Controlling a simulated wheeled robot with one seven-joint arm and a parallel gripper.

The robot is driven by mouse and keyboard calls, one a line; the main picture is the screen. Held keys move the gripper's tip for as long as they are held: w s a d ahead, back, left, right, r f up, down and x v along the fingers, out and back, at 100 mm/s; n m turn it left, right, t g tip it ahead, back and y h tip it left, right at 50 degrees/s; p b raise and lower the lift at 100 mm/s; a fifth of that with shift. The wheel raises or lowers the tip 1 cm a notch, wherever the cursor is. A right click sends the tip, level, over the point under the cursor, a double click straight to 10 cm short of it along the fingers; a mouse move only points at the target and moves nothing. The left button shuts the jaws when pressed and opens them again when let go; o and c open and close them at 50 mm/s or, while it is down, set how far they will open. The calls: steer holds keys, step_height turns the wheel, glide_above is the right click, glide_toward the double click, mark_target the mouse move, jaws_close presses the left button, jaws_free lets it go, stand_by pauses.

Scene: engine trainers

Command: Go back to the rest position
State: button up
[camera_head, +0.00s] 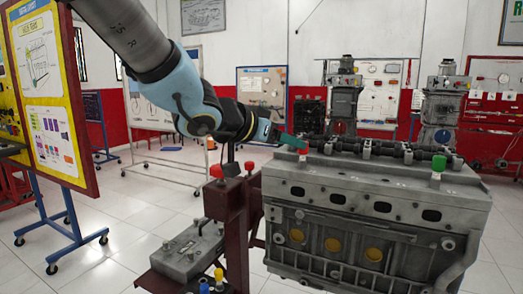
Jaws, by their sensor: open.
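My arm reaches in from the top left, and my gripper (290,140) is at the left end of the engine block (350,225), close to its top edge. A teal finger of the gripper shows there. The gap between the fingers is hard to make out at this size, and nothing shows held in it. I cannot tell whether the finger touches the engine. The engine has a dark shaft (400,152) along its top and a green knob (438,163) at the right of its top.
A dark red stand (236,235) with red knobs (216,171) is left of the engine. A grey metal part (188,250) lies on its low shelf, near a yellow-topped piece (219,275). A display board (50,90) stands at left. White tiled floor (120,255) is clear between them.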

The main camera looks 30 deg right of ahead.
steer(key=w+a+f+n+t+y, duration=0.2)
steer(key=w+a+f+n+y, duration=0.25)
steer(key=w+a, duration=0.4)
steer(key=w+a+f+n+t+y, duration=0.25)
steer(key=w+a+f, duration=0.35)
steer(key=a, duration=0.5)
steer(key=s+a+f+n+g+y, duration=0.3)
steer(key=s+a+f, duration=0.1)
steer(key=a, duration=0.7)
steer(key=s+a+f+n+g+y, duration=0.3)
steer(key=a+f, duration=0.4)
steer(key=a, duration=0.4)
steer(key=shift+s+a+n, duration=0.25)
steer(key=shift+s+n, duration=0.25)
steer(key=shift+s, duration=0.2)
